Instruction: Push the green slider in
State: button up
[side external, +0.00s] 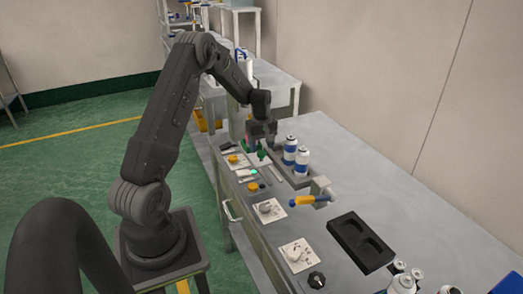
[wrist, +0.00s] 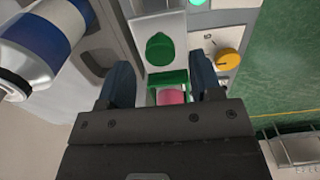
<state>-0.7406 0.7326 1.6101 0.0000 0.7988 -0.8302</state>
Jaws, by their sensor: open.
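My gripper (side external: 262,135) is over the panel at the far end of the bench, pointing down. In the wrist view my gripper (wrist: 161,75) is open, with one dark finger on each side of a green bracket-shaped part (wrist: 168,77). A pink piece (wrist: 171,97) sits in that part, partly hidden by my gripper body. A round green knob-like piece (wrist: 159,48) is on a pale plate just beyond the fingertips; it also shows in the side view (side external: 261,154). I cannot tell which green part is the slider, or whether a finger touches either.
Blue-and-white cans (side external: 302,161) stand in a grey tray to the right of my gripper; one (wrist: 45,45) is close by the left finger in the wrist view. A yellow knob (wrist: 229,61) and a lit green lamp (wrist: 197,2) are nearby. A black holder (side external: 360,242) lies nearer.

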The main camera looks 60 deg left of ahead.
notch_tip(320, 180, up, 11)
jog(key=shift+r, duration=0.15)
jog(key=shift+d, duration=0.1)
jog(key=d+f+y, duration=0.1)
jog(key=d+y, duration=0.4)
jog(key=d, duration=0.1)
jog(key=shift+h, duration=0.3)
jog(key=x, duration=1.4)
jog(key=shift+a+r, duration=0.1)
jog(key=shift+a, duration=0.1)
jog(key=shift+a, duration=0.1)
grip_shut()
